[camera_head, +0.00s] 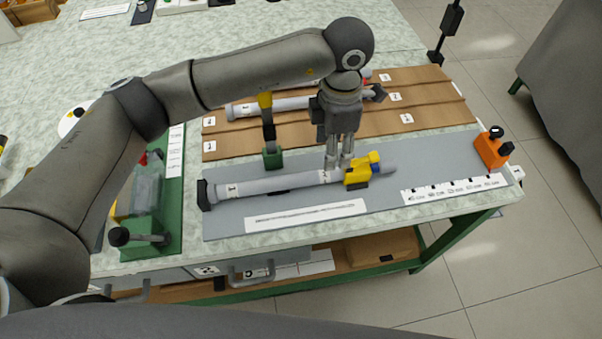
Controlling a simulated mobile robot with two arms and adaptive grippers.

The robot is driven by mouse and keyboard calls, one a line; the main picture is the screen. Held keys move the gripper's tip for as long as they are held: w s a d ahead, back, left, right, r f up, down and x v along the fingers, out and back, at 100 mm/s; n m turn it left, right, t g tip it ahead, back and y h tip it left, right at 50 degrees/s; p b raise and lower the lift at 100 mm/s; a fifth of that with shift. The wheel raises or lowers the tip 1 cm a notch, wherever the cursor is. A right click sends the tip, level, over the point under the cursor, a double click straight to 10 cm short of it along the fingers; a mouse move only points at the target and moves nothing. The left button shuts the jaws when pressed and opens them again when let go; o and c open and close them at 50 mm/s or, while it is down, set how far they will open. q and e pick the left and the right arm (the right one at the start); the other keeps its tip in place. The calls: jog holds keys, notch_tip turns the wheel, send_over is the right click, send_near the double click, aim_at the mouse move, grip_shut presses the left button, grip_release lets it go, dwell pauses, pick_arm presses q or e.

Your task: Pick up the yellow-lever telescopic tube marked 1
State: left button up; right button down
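A grey telescopic tube (280,184) with a yellow lever (362,172) lies lengthwise on the grey mat (226,226) at the front of the bench. White labels sit at its left part and near its middle; the left one looks like a 1, and the other is too small to read surely. My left gripper (338,165) points down at the tube just left of the yellow lever, its fingertips at the tube. The fingers look close together, but whether they are closed on the tube cannot be told. My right gripper is out of view.
Another grey tube (270,108) lies behind on a grooved brown board (440,110), partly hidden by my arm. A yellow-topped post on a green base (272,157) stands between the tubes. An orange block (491,150) stands at the mat's right end, a green fixture (145,235) at left.

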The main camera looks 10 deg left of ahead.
aim_at(328, 172)
pick_arm(q)
jog(key=f, duration=0.3)
jog(key=shift+s+f, duration=0.1)
jog(key=shift+s, duration=0.2)
jog(key=shift+f, duration=0.3)
jog(key=f+p, duration=0.1)
jog(key=f, duration=0.3)
jog(key=shift+a+f, duration=0.15)
jog(key=shift+a, duration=0.05)
jog(key=shift+f+p, duration=0.25)
jog(key=shift+p, duration=0.05)
jog(key=shift+c, duration=0.4)
jog(key=c, duration=0.8)
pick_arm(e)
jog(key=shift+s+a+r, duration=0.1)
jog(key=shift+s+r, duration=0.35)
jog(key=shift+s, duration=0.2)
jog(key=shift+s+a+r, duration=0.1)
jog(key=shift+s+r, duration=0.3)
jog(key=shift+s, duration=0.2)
